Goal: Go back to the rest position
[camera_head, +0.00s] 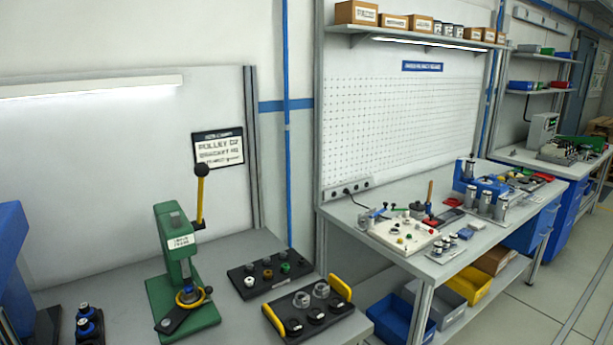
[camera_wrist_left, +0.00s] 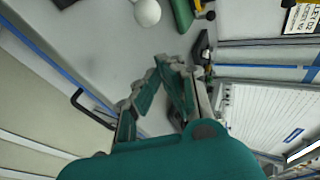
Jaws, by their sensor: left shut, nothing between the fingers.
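My left gripper (camera_wrist_left: 162,82) shows in the left wrist view, with its grey and green fingers drawn together and nothing between them. It is apart from the bench things. Neither of my grippers shows in the head view. The green hand press (camera_head: 182,262) with a black-knobbed yellow lever stands on the near bench in the head view. Part of a green thing, likely the press, shows at the top of the left wrist view (camera_wrist_left: 183,14).
A black tray of small parts (camera_head: 268,274) and a black tray with yellow handles (camera_head: 318,310) lie on the near bench. A second workbench (camera_head: 352,212) with a pegboard stands to the right. Floor (camera_head: 540,290) is clear at the lower right.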

